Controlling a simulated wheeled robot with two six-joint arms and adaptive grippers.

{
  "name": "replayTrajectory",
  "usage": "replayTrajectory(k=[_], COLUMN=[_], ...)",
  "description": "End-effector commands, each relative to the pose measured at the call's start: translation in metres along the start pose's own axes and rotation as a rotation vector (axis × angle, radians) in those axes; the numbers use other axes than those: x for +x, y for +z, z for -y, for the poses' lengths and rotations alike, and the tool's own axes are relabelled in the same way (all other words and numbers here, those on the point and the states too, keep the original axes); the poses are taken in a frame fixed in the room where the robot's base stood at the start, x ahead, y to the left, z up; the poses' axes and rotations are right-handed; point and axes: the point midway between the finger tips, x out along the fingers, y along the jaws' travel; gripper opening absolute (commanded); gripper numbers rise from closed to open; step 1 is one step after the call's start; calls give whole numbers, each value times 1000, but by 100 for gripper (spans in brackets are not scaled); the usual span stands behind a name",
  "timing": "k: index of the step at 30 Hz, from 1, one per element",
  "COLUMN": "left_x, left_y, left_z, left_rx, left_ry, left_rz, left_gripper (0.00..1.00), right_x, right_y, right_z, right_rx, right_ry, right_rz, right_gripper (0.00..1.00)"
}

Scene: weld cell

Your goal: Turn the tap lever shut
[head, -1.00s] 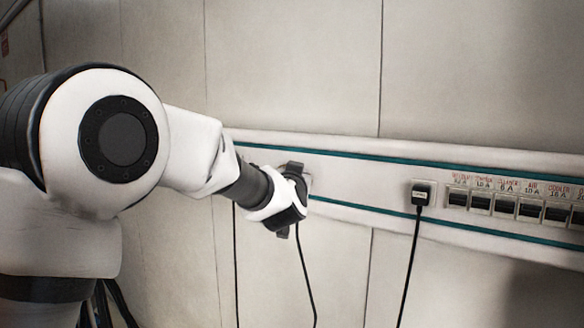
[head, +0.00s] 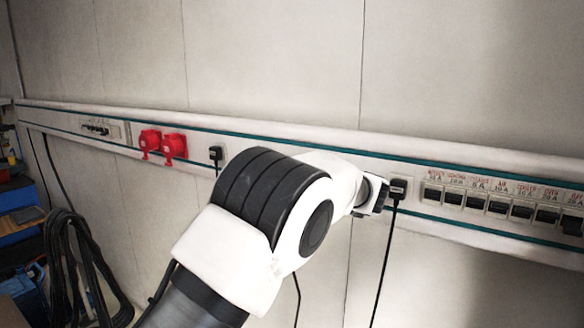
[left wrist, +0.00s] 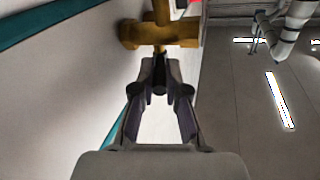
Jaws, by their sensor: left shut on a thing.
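In the left wrist view a brass-coloured tap body (left wrist: 160,33) is at the top centre, by the pale wall. My left gripper (left wrist: 160,84) points at it, its fingers closed on a small dark piece, the tap lever (left wrist: 160,72), just below the brass. The fingers hide most of the lever, so I cannot tell its angle. In the head view my left arm reaches to the wall rail; its dark end (head: 374,197) is beside a black plug, and the arm covers the jaws. I make out no tap there. My right gripper is not in view.
The wall rail (head: 290,138) carries red sockets (head: 162,144), a black plug (head: 398,188) with a hanging cable, and a row of labelled breakers (head: 498,203). Coiled black cable (head: 75,265) hangs at left. A white jointed arm (left wrist: 290,25) shows in the wrist view's background.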

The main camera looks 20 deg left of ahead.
Motion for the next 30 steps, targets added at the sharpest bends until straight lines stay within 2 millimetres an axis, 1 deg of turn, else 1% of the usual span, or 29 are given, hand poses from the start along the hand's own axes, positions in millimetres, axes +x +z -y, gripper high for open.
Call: replayTrajectory(k=[7,18,19,20,21,30], left_x=[0,0,0,0,0,0], left_y=[-1,0,0,0,0,-2], left_z=[-2,-1,-1,-1,-1,-1], left_rx=[-2,-1,0,0,0,-1], left_ry=[-44,-48,-48,-48,-48,-47], left_rz=[11,14,14,14,14,13], left_gripper=[0,0,20,30,38,38], right_x=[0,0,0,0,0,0], right_y=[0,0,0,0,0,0], right_z=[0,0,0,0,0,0], right_rx=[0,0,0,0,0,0], right_ry=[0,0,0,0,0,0], right_rz=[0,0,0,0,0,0], right_gripper=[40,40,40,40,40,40])
